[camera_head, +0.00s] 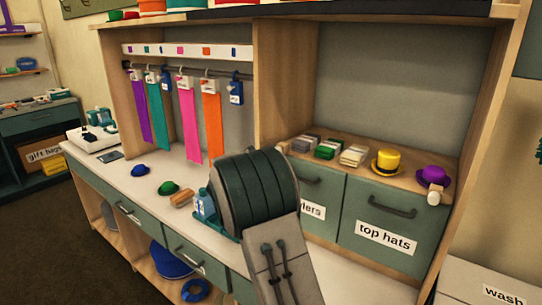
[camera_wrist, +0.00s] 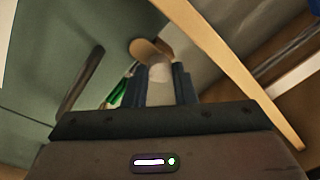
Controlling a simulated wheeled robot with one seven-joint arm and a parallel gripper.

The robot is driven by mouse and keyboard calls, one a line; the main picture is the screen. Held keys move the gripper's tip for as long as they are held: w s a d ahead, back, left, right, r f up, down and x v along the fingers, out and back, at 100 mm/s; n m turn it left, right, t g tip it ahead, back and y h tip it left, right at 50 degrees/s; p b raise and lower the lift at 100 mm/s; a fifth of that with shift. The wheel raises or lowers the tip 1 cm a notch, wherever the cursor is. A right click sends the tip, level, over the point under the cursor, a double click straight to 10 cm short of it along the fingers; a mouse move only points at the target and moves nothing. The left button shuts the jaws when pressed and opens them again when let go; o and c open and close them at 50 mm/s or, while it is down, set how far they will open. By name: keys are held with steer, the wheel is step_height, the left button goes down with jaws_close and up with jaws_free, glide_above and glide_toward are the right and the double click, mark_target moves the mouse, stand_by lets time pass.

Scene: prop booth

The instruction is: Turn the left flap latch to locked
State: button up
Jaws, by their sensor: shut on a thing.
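The left flap (camera_head: 326,222) is grey-green with a dark bar handle and a label partly covered by my arm, ending in "lers". In the wrist view, a cream latch knob (camera_wrist: 160,88) on a round wooden base (camera_wrist: 146,48) stands between the two dark fingers of my gripper (camera_wrist: 160,82). The fingers are shut on the knob. A green panel (camera_wrist: 35,80) with a dark bar handle (camera_wrist: 80,80) is beside it. In the head view my arm hides the gripper and most of this latch; I cannot read its locked position.
The right flap (camera_head: 385,226), labelled "top hats", has a similar cream latch (camera_head: 434,198) at its upper right. A yellow hat (camera_head: 387,162), a purple hat (camera_head: 433,176) and several card stacks sit on the shelf above. Coloured ties hang left; small hats lie on the counter (camera_head: 135,195).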

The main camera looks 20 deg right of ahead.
steer(key=o, duration=1)
steer(key=shift+a, duration=0.15)
steer(key=b+v, duration=0.2)
steer(key=v, duration=1.1)
steer(key=shift+s+a, duration=0.25)
steer(key=shift+w, duration=0.1)
